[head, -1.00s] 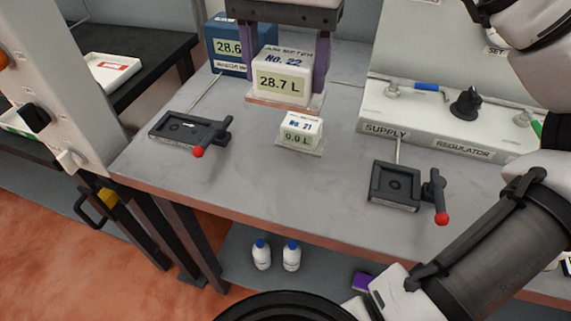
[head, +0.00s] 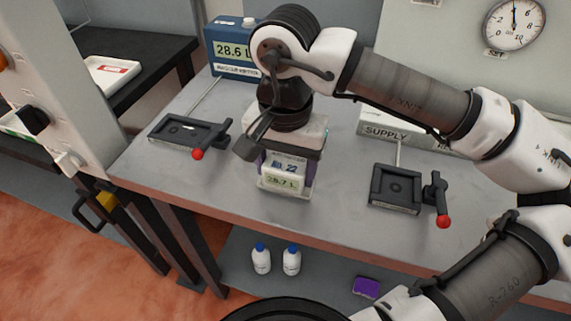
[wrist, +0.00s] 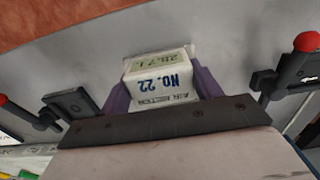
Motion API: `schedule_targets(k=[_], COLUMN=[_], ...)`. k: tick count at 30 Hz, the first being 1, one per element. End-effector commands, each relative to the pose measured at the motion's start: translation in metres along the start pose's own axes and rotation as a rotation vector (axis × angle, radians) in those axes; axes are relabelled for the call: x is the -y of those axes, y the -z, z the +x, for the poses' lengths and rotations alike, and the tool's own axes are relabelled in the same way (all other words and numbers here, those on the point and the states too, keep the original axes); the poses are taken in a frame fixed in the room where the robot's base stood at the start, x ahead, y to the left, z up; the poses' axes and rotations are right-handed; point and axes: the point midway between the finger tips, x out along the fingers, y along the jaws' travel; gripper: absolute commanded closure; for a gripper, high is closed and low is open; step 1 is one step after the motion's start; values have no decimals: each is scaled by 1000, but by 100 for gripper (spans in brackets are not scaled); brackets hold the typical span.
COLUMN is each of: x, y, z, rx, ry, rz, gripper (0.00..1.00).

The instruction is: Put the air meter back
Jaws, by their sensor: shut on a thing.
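The white air meter No. 22 (head: 284,181), reading 28.7 L, is between the purple fingers of my gripper (head: 286,171), which is shut on it. It is upright, low over the front middle of the bench, between the two black docks. I cannot tell whether its base touches the bench. In the wrist view the same meter (wrist: 160,80) sits between both purple fingers, with its label upside down. The smaller meter No. 21 does not show now; my arm and gripper cover the area behind.
The left dock (head: 188,131) and right dock (head: 396,188) look empty, each with a red-knobbed lever. A blue meter (head: 234,50) reading 28.6 L stands behind. The supply panel (head: 385,125) is at the right back. Bottles (head: 261,260) stand on the lower shelf.

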Motion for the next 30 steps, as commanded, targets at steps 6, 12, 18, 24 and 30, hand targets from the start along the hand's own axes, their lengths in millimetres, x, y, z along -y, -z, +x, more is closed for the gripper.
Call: schedule_targets(k=[6,12,18,24,30], x=[0,0,0,0,0], y=[0,0,0,0,0], z=[3,8,7,7,0], rx=[-2,-2,-1,-1,-1], ry=[2,2,1,1,0], rz=[0,0,0,0,0], gripper=[74,74,15,15,15])
